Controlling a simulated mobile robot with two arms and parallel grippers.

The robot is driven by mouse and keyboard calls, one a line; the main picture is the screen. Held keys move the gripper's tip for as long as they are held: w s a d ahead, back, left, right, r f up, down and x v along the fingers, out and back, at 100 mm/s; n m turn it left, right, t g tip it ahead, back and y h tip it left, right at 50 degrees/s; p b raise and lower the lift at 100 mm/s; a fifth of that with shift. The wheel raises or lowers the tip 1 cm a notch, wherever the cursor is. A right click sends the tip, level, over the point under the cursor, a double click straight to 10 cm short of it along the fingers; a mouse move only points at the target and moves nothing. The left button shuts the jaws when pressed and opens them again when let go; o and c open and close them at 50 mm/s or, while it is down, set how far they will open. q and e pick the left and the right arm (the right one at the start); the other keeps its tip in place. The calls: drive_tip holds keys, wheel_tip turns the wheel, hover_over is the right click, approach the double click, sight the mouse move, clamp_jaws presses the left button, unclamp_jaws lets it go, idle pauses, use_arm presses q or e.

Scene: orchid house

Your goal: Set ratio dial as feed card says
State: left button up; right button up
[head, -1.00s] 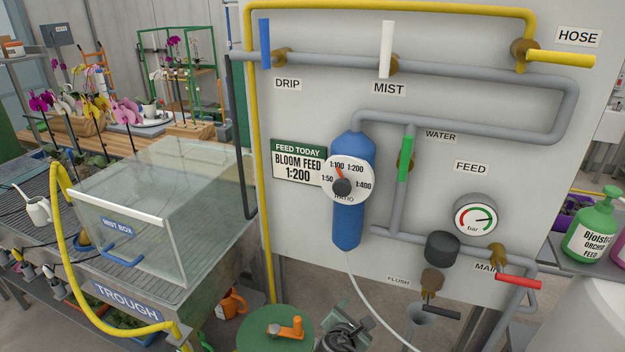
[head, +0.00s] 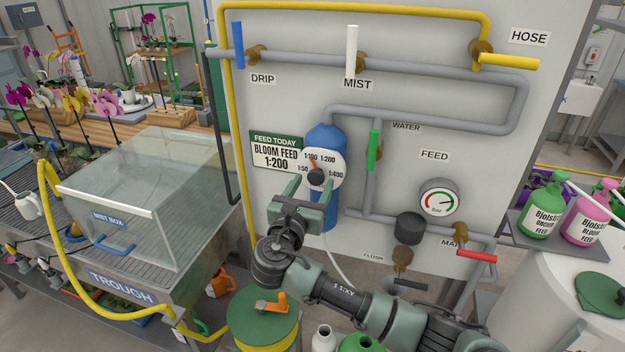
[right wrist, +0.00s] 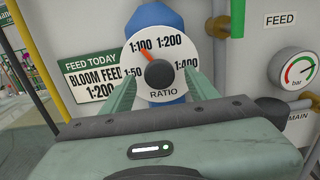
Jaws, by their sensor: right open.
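The white ratio dial (head: 334,160) is on the blue cylinder (head: 324,138), marked 1:50, 1:100, 1:200 and 1:400. Its dark knob (head: 316,177) has a red pointer directed up and left, at 1:100. The feed card (head: 277,153), left of the dial, reads "FEED TODAY BLOOM FEED 1:200". My right gripper (head: 307,189) is open in front of the dial. In the right wrist view, its fingers (right wrist: 161,88) stand either side of the knob (right wrist: 159,73), apart from it in the picture; whether they touch it is unclear. My left gripper is not in view.
A green WATER lever (head: 373,150) and pressure gauge (head: 439,199) are right of the dial. The red MAIN lever (head: 477,256) is lower right. A glass mist box (head: 150,210) stands left of the panel, and a yellow hose reel (head: 262,318) below.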

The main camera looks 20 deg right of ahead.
drive_tip(key=shift+w+d, duration=0.25)
drive_tip(key=shift+w, duration=0.15)
clamp_jaws()
